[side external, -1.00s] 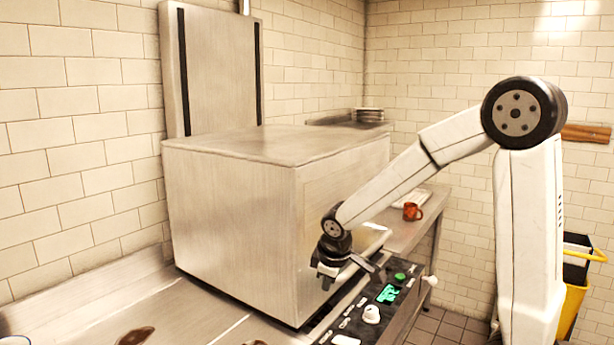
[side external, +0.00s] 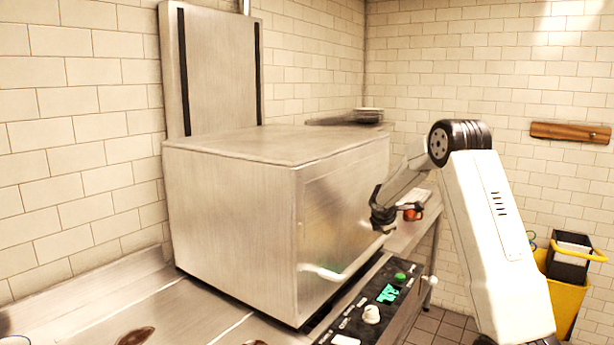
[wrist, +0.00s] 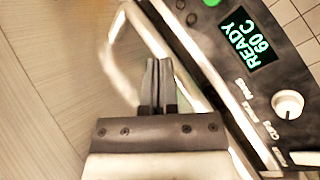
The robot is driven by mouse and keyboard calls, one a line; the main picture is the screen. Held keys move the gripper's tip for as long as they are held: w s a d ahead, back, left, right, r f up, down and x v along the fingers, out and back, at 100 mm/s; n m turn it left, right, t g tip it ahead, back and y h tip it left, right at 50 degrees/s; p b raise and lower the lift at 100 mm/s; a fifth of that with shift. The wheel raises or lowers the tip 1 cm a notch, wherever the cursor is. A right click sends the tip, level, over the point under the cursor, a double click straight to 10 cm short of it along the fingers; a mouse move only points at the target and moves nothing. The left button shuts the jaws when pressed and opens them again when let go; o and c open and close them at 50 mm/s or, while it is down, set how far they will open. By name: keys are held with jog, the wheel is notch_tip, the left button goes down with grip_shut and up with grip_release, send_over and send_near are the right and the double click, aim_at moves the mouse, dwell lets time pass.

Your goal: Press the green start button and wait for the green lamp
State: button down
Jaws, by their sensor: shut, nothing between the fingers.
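The green start button (side external: 400,278) is a round cap at the far end of the black control panel (side external: 353,321). It also shows at the top edge of the wrist view (wrist: 211,2), partly cut off. The lit green display (side external: 388,293) reads "READY 60 C" in the wrist view (wrist: 248,45). My gripper (side external: 383,226) is shut and empty in front of the steel machine, above and apart from the button. In the wrist view its fingertips (wrist: 159,62) are together, left of the panel. I cannot make out a separate green lamp.
The steel machine (side external: 235,215) stands behind the panel, with a pale handle (side external: 322,273) on its front. A white knob (side external: 371,314) is on the panel. An orange mug (side external: 413,213) stands on the side table behind my gripper. A yellow bucket (side external: 567,290) is at right.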

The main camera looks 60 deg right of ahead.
jog(key=s+d+n+h, duration=0.1)
jog(key=s+d, duration=0.2)
jog(key=d, duration=0.4)
send_over(399, 277)
notch_tip(399, 277, down, 5)
jog(key=shift+f+g, duration=0.3)
jog(key=shift+f, duration=0.55)
jog(key=shift+f, duration=0.1)
jog(key=shift+f, duration=4.3)
jog(key=shift+f, duration=0.95)
jog(key=shift+r, duration=0.95)
jog(key=shift+r, duration=0.15)
